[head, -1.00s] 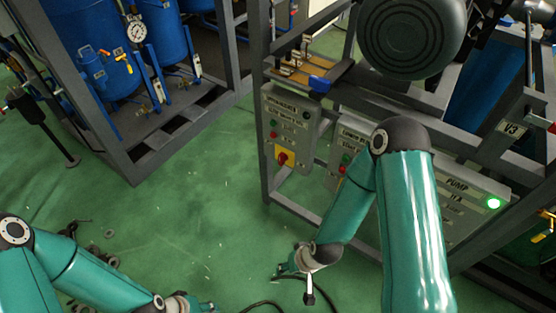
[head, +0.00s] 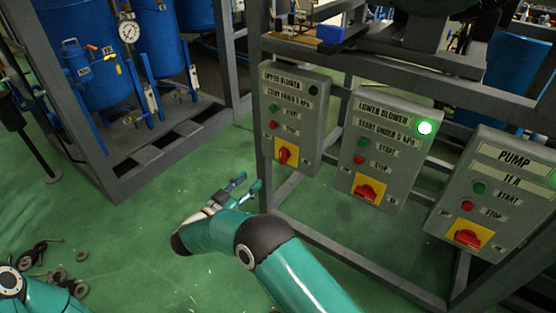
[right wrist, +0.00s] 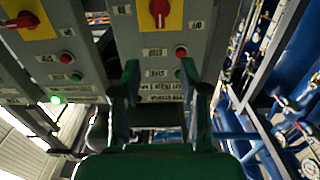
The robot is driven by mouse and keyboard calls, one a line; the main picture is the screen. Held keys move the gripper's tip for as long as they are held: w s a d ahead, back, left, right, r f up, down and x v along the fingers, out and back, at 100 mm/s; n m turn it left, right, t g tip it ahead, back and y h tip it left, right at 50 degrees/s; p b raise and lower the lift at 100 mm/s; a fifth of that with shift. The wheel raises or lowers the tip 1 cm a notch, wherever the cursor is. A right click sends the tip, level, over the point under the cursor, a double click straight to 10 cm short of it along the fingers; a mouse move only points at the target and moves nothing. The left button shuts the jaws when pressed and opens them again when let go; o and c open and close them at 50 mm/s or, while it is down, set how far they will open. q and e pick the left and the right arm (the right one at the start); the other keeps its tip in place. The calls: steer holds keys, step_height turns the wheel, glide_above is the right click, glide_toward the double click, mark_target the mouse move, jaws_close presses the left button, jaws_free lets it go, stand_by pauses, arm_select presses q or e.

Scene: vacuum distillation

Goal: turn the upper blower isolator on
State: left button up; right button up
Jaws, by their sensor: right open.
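The upper blower box (head: 297,110) is a grey panel at centre, with an unlit lamp and green and red buttons. Its isolator (head: 286,151) is a red handle on a yellow plate and stands upright. It also shows at the top middle of the right wrist view (right wrist: 160,10). My right gripper (head: 249,184) is open and empty, below and left of the isolator in the head view, apart from it. My left gripper is out of view.
The lower blower box (head: 380,150), its green lamp lit and red handle lying sideways, is to the right. The pump box (head: 495,195) is farther right. Grey frame bars (head: 330,247) run below. Blue tanks (head: 85,60) stand at left; green floor is open between.

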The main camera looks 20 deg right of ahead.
mark_target(281, 152)
steer(key=b+x, duration=0.2)
steer(key=x, duration=1.4)
steer(key=shift+d+r, duration=0.1)
